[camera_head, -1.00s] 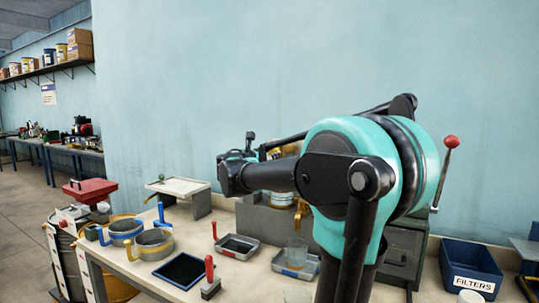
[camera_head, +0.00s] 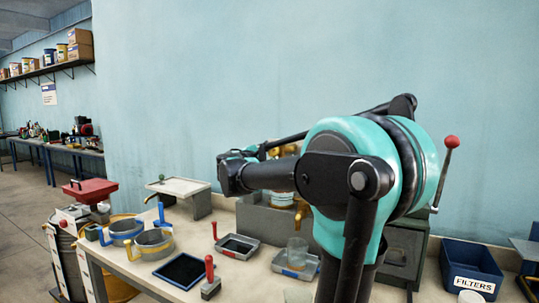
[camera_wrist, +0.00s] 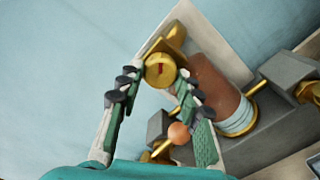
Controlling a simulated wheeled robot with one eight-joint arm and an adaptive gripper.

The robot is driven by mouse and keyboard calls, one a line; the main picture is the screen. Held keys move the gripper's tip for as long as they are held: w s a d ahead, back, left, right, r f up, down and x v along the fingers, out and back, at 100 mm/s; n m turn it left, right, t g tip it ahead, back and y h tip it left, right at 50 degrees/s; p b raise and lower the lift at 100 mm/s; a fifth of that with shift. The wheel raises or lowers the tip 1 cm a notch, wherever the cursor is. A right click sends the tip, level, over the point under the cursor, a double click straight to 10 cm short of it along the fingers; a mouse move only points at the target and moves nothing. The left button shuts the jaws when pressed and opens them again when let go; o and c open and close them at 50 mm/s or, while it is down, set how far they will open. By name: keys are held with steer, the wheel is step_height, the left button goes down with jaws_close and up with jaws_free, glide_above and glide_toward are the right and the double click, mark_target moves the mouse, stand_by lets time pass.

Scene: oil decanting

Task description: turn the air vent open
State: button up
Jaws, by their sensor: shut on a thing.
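In the wrist view a round brass knob with a red mark (camera_wrist: 160,70), which looks like the air vent, sits between the tips of my gripper (camera_wrist: 158,76). My gripper is shut on it, with one padded finger on each side. The red mark stands close to upright in the picture. A copper-coloured cylinder (camera_wrist: 218,88) with a pale banded end lies behind the right finger. In the head view my own arm hides the vent and the fingertips.
Brass fittings (camera_wrist: 254,86) and a grey block (camera_wrist: 285,72) lie right of the cylinder. On the bench a clear beaker (camera_head: 297,252) stands in a tray, near a black pad (camera_head: 182,271), pans (camera_head: 153,243) and a blue filters bin (camera_head: 470,268).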

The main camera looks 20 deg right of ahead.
steer(key=shift+m, duration=4.1)
steer(key=o, duration=1.2)
steer(key=shift+c, duration=0.2)
steer(key=v, duration=1.2)
steer(key=shift+r, duration=0.1)
